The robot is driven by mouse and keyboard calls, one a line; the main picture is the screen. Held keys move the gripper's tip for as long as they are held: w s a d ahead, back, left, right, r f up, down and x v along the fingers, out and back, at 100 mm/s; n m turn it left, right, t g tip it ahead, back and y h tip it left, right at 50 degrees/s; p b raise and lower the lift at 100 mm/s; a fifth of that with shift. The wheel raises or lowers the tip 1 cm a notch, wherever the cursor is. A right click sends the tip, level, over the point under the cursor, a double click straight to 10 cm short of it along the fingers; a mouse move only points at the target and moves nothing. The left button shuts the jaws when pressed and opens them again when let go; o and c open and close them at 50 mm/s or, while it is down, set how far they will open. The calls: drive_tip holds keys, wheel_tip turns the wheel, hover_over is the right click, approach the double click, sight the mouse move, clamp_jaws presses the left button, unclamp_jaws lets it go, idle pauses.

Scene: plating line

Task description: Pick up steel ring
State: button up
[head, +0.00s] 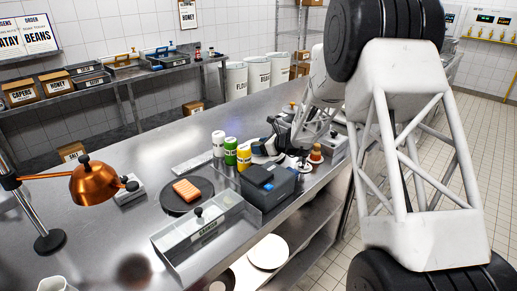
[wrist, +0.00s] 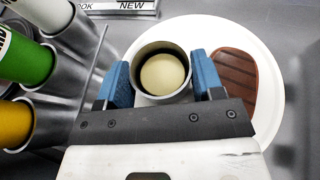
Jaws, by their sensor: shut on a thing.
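In the wrist view the steel ring (wrist: 160,45) is a short round metal wall seen from above, with a cream-coloured disc inside it. My gripper (wrist: 160,76) has its blue fingers on the ring's left and right sides and is shut on it. The ring is over a white plate (wrist: 273,104), left of its middle. I cannot tell if its lower edge touches the plate. In the head view my gripper (head: 278,148) is low over the steel counter, and the ring is hidden or too small to make out.
A brown ridged slab (wrist: 235,75) lies on the plate, close to the right finger. White (head: 219,143), green (head: 231,152) and yellow (head: 244,157) bottles stand left of my gripper. A dark box (head: 268,186) and a clear bin (head: 206,238) are nearer the counter's front edge.

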drive_tip(key=shift+r, duration=0.1)
wheel_tip(320, 180, up, 10)
idle(0.6)
idle(0.5)
